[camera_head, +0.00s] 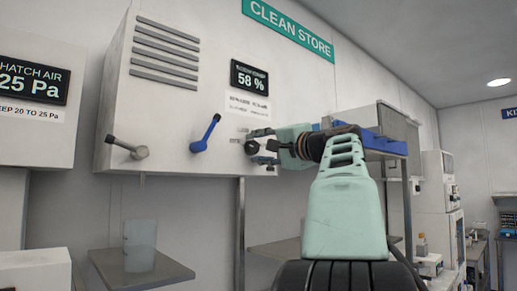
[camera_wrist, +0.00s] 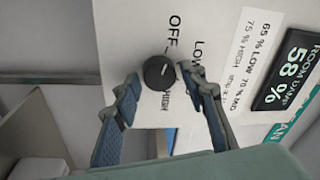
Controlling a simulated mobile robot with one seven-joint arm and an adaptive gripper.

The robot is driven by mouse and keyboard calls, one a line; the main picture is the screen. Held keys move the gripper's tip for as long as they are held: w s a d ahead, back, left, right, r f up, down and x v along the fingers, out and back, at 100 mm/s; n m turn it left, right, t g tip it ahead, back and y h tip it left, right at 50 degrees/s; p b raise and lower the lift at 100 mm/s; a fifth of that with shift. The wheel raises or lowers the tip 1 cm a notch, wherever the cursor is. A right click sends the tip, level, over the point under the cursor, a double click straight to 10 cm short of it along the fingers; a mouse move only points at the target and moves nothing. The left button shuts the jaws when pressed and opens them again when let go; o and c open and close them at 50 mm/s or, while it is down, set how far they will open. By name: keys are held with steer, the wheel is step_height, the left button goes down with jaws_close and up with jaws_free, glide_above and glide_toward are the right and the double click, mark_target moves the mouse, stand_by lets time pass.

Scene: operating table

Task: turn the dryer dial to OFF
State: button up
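The dryer dial (camera_wrist: 158,72) is a round black knob on a pale panel in the wrist view. Printed words OFF, LOW and HIGH stand around it, with OFF above it in that picture. A small light mark shows on its face; I cannot tell surely which word it points to. My gripper (camera_wrist: 165,82) is open, one fingertip to each side of the dial. The left fingertip is close to the knob and the right one stands further off; contact is unclear. In the head view my gripper (camera_head: 262,147) is at the cabinet's lower right front, largely blocking the dial.
The white cabinet (camera_head: 170,125) carries a grey lever (camera_head: 128,149) and a blue lever (camera_head: 206,133) left of my gripper. A display reading 58 % (camera_head: 249,78) is above. A translucent beaker (camera_head: 140,245) stands on a shelf (camera_head: 105,267) below. A blue-edged unit (camera_head: 385,143) is at right.

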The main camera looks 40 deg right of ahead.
steer(key=shift+o, duration=0.6)
steer(key=shift+s, duration=0.1)
steer(key=s+f, duration=0.1)
steer(key=s, duration=1.1)
steer(key=shift+w+f, duration=0.1)
steer(key=shift+f, duration=0.05)
